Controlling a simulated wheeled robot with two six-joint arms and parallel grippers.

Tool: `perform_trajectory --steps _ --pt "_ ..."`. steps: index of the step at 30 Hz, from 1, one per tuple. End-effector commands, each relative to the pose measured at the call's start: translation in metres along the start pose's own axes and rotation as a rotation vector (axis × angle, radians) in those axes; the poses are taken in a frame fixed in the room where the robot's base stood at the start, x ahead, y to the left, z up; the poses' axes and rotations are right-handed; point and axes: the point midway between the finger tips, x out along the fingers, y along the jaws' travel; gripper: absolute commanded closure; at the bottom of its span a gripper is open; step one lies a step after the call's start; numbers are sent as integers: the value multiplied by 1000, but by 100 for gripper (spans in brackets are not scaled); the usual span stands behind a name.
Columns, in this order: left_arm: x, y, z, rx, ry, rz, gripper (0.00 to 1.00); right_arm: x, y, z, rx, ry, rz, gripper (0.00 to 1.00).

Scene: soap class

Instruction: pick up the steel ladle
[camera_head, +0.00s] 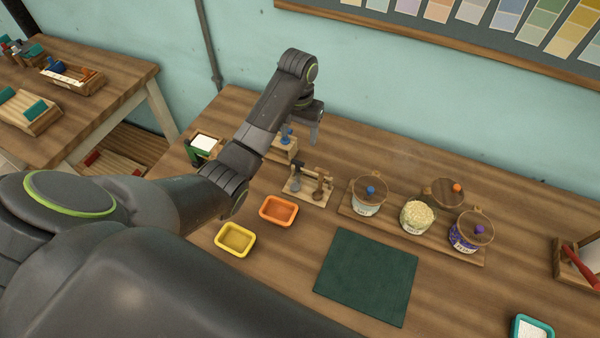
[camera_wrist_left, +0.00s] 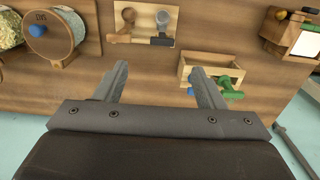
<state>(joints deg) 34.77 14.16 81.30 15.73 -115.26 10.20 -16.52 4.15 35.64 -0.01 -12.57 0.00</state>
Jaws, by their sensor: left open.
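The steel ladle (camera_head: 296,184) rests at the left of a small wooden rack (camera_head: 306,197), beside a wooden ladle (camera_head: 319,190). In the left wrist view, the steel ladle (camera_wrist_left: 162,20) shows a grey round bowl and a dark handle at the top of the picture; the wooden ladle (camera_wrist_left: 125,32) is left of it. My left gripper (camera_head: 314,132) is above the table, behind the rack. In the left wrist view, its fingers (camera_wrist_left: 159,72) are open with nothing between them, apart from the ladle. My right gripper is out of view.
A wooden box with blue and green items (camera_wrist_left: 214,70) stands near the gripper. Jars, including a white-filled one (camera_head: 417,216), stand on a board to the right. Orange (camera_head: 278,210) and yellow (camera_head: 235,240) trays and a green mat (camera_head: 367,276) lie in front.

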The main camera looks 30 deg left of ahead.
Motion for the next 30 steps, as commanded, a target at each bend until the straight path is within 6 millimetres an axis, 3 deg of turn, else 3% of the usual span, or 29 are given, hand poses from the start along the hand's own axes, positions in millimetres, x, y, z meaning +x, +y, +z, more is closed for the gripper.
perform_trajectory --steps 8,19,23,30 --pt "36 0 0 0 0 0 36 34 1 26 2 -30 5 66" --pt "78 0 0 0 1 0 36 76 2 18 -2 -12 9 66" --pt "102 0 1 -1 -2 1 36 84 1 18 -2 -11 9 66" --pt "119 0 0 0 1 0 36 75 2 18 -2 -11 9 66"
